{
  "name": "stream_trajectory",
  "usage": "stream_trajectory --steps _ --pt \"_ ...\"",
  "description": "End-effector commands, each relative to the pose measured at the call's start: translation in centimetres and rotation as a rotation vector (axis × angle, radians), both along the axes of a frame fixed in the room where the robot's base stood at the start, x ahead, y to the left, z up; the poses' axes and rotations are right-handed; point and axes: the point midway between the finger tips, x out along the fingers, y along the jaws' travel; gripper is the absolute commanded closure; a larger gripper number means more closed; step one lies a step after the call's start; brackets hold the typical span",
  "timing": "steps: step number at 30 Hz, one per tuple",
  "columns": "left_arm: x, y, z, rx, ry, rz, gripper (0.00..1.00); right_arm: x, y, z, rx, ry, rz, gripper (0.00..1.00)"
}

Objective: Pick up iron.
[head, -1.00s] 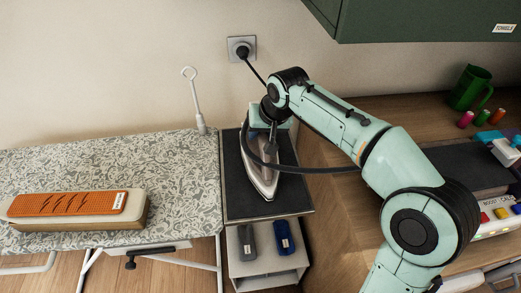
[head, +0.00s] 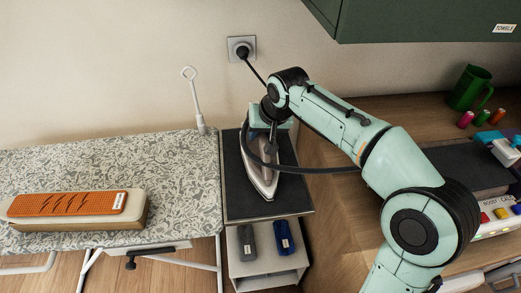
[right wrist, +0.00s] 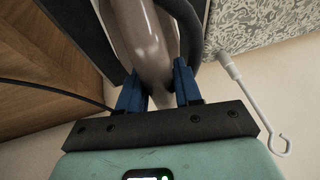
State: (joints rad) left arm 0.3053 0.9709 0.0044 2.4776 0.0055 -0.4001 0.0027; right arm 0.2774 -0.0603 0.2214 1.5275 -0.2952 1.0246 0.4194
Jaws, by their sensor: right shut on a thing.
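The iron (head: 262,178), with a pale soleplate edge and a grey body, stands on the dark top of a small shelf unit (head: 242,203) beside the ironing board. My right gripper (right wrist: 158,92) is shut on the iron, its blue fingers on both sides of the grey body (right wrist: 140,40) in the right wrist view. In the head view my right wrist hides the rear of the iron and the fingertips. My left gripper is not in view.
The ironing board (head: 170,165) is at left, with an orange-topped pad (head: 70,204) and a white cord holder (head: 196,105). A wall socket (head: 241,49) holds the plug. A wooden counter (head: 420,110) is at right, under a green cabinet (head: 430,20).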

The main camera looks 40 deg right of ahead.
Motion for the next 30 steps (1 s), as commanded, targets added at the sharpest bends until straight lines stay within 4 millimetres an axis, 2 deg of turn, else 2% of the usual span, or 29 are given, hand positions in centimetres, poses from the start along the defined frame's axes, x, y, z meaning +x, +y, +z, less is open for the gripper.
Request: stream_trajectory --steps 21,26,30 --pt "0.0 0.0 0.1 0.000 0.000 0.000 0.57 0.1 0.0 0.6 -0.002 -0.012 -0.001 1.00" --pt "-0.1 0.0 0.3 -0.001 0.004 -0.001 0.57 0.1 0.0 1.6 -0.001 -0.012 0.001 1.00" --pt "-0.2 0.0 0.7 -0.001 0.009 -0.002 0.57 0.1 0.0 3.3 -0.002 -0.013 0.000 1.00"
